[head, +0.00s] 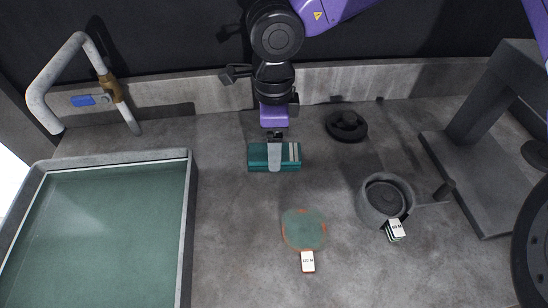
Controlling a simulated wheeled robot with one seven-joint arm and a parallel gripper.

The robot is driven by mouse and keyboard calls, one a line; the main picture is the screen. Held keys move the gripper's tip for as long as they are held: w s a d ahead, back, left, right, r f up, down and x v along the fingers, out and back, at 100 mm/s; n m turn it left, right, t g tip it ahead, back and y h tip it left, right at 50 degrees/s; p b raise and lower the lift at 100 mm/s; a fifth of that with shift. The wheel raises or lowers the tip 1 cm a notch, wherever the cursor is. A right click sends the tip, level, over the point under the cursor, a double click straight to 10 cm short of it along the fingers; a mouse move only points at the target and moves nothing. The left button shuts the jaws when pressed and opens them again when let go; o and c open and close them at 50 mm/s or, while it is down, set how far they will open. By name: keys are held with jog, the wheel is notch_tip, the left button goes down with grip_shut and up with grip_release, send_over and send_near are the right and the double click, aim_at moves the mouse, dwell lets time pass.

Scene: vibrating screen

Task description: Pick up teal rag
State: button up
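The teal rag (259,158) looks like a folded rectangular bundle with pale stripes near its right end. It lies on the grey worktop in the middle of the head view. My gripper (274,155) reaches down from the top of the picture to the rag. Its grey finger part overlaps the middle of the rag. I cannot tell whether it touches the rag or hovers above it. The second finger and the gap between the fingers are not clear, so whether the gripper is open or shut is hidden.
A water-filled basin (189,220) stands at left, with a pipe and blue-handled valve (85,101) behind. A black round part (346,126), a grey pan (366,205) and a tagged item (396,231) lie at right. A tagged greenish disc (304,229) lies in front.

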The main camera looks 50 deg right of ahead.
notch_tip(320, 180, down, 3)
jog(key=shift+r+b, duration=0.15)
jog(key=shift+b, duration=0.3)
jog(key=shift+c, duration=0.2)
jog(key=c, duration=1.4)
jog(key=shift+r, duration=0.15)
